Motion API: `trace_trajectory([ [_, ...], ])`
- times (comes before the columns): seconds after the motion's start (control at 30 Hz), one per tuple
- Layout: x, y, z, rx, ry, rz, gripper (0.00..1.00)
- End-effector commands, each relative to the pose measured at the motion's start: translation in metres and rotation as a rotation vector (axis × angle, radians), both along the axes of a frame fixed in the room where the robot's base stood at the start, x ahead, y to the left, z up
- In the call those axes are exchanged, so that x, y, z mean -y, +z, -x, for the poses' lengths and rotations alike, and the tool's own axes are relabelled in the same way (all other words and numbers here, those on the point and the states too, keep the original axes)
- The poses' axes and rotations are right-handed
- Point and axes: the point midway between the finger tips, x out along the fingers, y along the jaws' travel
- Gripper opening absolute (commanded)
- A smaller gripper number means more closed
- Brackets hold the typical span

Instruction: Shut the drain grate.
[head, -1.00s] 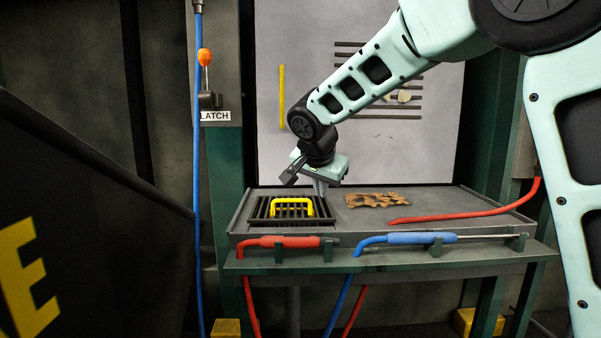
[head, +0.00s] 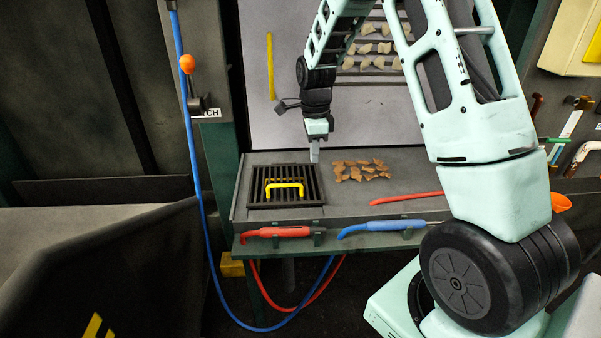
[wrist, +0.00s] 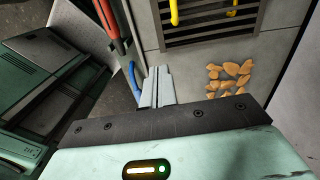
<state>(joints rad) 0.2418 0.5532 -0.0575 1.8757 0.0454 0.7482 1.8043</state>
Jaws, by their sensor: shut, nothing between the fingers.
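The drain grate (head: 262,195) is a dark slatted panel with a yellow arched handle (head: 285,185), at the left end of the grey bench top. It looks flat, level with the top. In the wrist view, part of the grate (wrist: 205,36) shows at the top, with the legs of the handle (wrist: 174,12) cut off by the picture edge. My gripper (head: 314,158) points down just beyond the grate's back right corner, apart from the handle. Its fingers (wrist: 157,74) are together with nothing between them.
Brown scraps (head: 360,171) lie on the bench top (head: 350,205) right of the grate. A red wand (head: 280,232) and a blue wand (head: 385,227) rest along the front ledge. Hoses hang below. An orange-knobbed latch lever (head: 188,66) stands at the left post.

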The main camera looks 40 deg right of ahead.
Motion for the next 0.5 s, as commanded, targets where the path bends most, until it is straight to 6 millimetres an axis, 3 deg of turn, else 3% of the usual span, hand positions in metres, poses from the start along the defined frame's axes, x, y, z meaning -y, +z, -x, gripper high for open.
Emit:
trace_trajectory([
  [0.1, 0.003, 0.003, 0.004, -0.009, -0.034, -0.015, 0.00],
  [0.27, 0.003, -0.011, 0.005, -0.012, -0.039, -0.018, 0.00],
  [0.5, 0.001, -0.057, 0.007, -0.014, -0.036, -0.018, 0.00],
])
